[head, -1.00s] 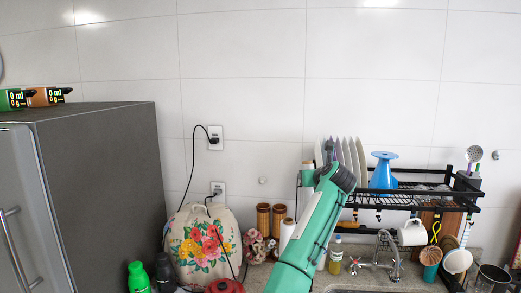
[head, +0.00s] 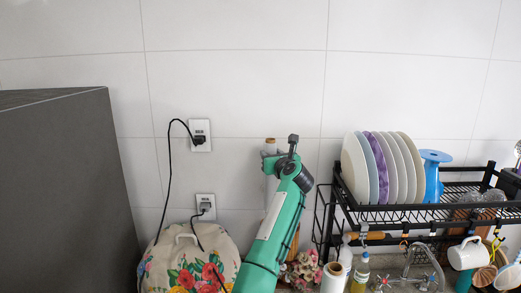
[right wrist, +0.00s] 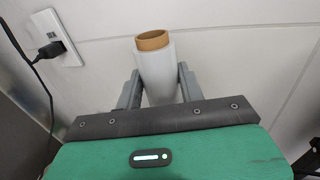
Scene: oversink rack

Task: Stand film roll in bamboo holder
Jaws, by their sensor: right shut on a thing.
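The film roll (right wrist: 157,75) is pale with a brown cardboard core. It stands roughly upright between the two fingers of my right gripper (right wrist: 158,88) in the right wrist view. In the head view the top of the film roll (head: 270,147) shows just behind my right gripper (head: 272,165), held in front of the tiled wall, left of the dish rack. The bamboo holder cannot be made out now; my right arm covers part of the counter. My left gripper is out of view.
A black over-sink rack (head: 420,212) with plates (head: 355,168) and a blue object (head: 432,178) stands to the right. Another pale roll (head: 334,279) and flowers (head: 303,270) are below. A floral cover (head: 185,265) and a grey fridge (head: 65,190) are left. Cords hang from outlets (head: 199,133).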

